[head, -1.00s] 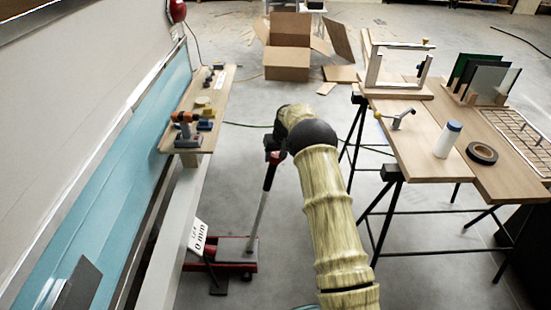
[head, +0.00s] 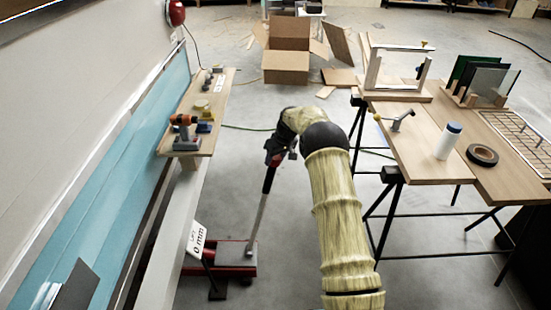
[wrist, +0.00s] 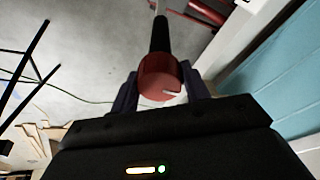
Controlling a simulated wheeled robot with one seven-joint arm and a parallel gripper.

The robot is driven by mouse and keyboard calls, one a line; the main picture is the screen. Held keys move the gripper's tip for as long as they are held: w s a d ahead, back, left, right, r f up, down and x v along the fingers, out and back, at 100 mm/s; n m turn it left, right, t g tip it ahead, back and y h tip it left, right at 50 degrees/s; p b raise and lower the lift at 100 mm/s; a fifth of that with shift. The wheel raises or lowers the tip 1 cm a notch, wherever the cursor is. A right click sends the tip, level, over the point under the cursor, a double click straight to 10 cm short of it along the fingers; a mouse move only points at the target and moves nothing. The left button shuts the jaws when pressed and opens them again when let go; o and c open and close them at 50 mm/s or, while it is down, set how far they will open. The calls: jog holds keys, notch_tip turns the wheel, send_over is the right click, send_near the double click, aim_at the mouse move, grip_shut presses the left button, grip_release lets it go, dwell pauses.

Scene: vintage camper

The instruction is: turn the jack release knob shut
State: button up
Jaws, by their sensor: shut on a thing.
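The jack release knob (wrist: 160,76) is red and round with a pale line on its end face. It sits at the top of the jack's handle (head: 261,212). In the wrist view it lies between the two dark fingers of my gripper (wrist: 163,92), which is shut on it. In the head view my gripper (head: 276,158) is at the handle's top and mostly hides the knob. The red floor jack (head: 232,254) stands on the floor at the lower end of the handle, beside the camper. A sign reading "0 mm" (head: 197,239) stands by it.
A shelf board (head: 218,100) along the camper's blue side holds a drill (head: 184,128) and small parts. A trestle workbench (head: 425,150) stands at right with a white bottle (head: 447,141) and a tape roll (head: 482,155). Cardboard boxes (head: 286,68) lie at the back. The floor between is mostly clear.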

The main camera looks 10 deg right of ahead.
jog(key=o, duration=1)
jog(key=v, duration=1.7)
jog(key=shift+r, duration=0.25)
jog(key=s+a+r+m+h+p, duration=0.1)
jog(key=s+r+p, duration=0.1)
jog(key=s, duration=1)
jog(key=s+a+r+m+p, duration=0.2)
jog(key=s+p, duration=0.2)
jog(key=s, duration=0.9)
jog(key=s+a+r+m+h+p, duration=0.1)
jog(key=s+r+p, duration=0.1)
jog(key=s, duration=1)
jog(key=shift+s+a+r+m+h+p, duration=0.15)
jog(key=shift+a+r+m+h+p, duration=0.2)
jog(key=shift+p, duration=0.5)
